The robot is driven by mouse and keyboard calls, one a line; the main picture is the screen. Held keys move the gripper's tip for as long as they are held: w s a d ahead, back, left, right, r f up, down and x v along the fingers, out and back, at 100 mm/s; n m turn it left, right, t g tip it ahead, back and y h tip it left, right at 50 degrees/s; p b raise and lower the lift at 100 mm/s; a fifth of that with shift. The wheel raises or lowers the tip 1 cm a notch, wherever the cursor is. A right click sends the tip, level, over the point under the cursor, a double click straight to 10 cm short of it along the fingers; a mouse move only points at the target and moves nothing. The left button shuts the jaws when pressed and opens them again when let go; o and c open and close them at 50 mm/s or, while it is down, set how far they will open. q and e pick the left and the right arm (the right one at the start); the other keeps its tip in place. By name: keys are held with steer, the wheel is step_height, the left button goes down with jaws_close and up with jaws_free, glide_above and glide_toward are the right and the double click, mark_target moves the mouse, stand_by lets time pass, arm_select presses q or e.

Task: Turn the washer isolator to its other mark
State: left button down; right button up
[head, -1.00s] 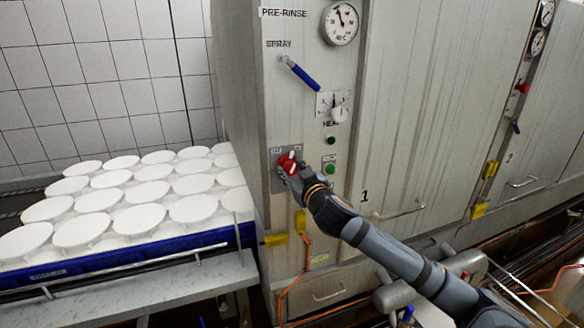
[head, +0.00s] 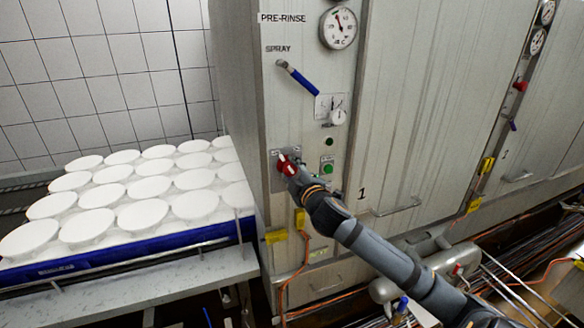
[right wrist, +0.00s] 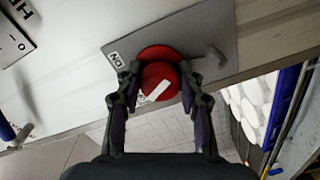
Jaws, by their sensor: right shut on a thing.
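The washer isolator is a red round knob (head: 287,165) with a white stripe, on a grey plate (head: 275,156) low on the pre-rinse panel. In the right wrist view the knob (right wrist: 160,85) sits between both fingers of my right gripper (right wrist: 156,90), which is shut on it. The white stripe runs at a slant across the knob. An ON label (right wrist: 117,60) shows on the plate (right wrist: 185,32) beside the knob. In the head view my right gripper (head: 292,168) covers part of the knob. My left gripper is not in view.
Above on the panel are a blue spray lever (head: 298,78), a white selector knob (head: 338,117) and a gauge (head: 338,28). A green button (head: 327,169) is close to the right of my gripper. White moulds (head: 143,214) fill a blue tray (head: 150,255) at left.

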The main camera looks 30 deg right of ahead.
steer(key=shift+n+p, duration=0.4)
steer(key=shift+n, duration=1.1)
steer(key=o, duration=1.2)
